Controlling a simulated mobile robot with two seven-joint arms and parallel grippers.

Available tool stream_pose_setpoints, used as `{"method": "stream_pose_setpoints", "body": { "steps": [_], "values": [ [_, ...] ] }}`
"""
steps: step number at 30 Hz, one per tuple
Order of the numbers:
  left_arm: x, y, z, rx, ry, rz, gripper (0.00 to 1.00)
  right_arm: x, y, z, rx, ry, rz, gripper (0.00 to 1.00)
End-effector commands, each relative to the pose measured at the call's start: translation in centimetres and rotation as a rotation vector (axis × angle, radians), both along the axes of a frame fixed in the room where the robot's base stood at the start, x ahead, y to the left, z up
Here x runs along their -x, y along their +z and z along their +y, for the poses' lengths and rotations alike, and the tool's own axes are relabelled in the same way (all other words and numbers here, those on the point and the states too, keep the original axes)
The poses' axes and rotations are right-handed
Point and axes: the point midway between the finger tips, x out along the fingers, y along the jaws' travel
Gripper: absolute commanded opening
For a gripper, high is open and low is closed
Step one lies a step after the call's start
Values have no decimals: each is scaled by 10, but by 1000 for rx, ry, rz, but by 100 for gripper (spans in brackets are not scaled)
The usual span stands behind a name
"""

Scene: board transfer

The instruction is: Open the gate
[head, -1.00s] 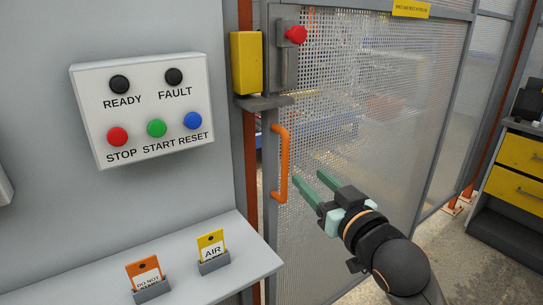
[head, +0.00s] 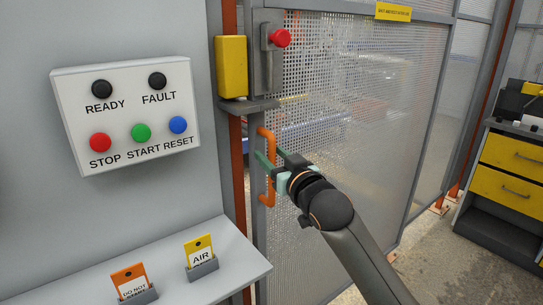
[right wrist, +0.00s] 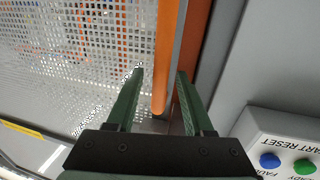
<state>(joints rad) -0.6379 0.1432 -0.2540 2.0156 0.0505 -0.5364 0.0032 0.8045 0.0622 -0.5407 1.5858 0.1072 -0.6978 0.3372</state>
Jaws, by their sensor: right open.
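The gate (head: 350,130) is a grey-framed mesh panel and stands closed against its post in the head view. Its orange upright handle (head: 271,192) is on the left edge of the gate. My right gripper (head: 270,155) is open at the handle. In the right wrist view the green fingers (right wrist: 160,73) lie to either side of the orange handle (right wrist: 164,60), with gaps showing. I cannot tell how deep the handle sits between them. A red knob (head: 280,38) on a grey latch plate is above the handle. My left gripper is not in view.
A yellow box (head: 231,67) is on the post left of the gate. A button panel (head: 125,115) is on the grey wall. A shelf (head: 225,283) below holds AIR (head: 199,247) and orange (head: 130,277) tags. A yellow-drawered cabinet (head: 511,155) stands right.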

Motion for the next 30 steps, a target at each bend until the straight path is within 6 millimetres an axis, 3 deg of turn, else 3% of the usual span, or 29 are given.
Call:
{"method": "stream_pose_setpoints", "body": {
  "steps": [12,26,30],
  "values": [
    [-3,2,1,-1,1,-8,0,-5,0,3,0,1,-1,52],
    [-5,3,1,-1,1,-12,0,-5,0,3,0,1,0,0],
    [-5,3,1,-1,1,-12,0,-5,0,3,0,1,0,0]
  ]
}}
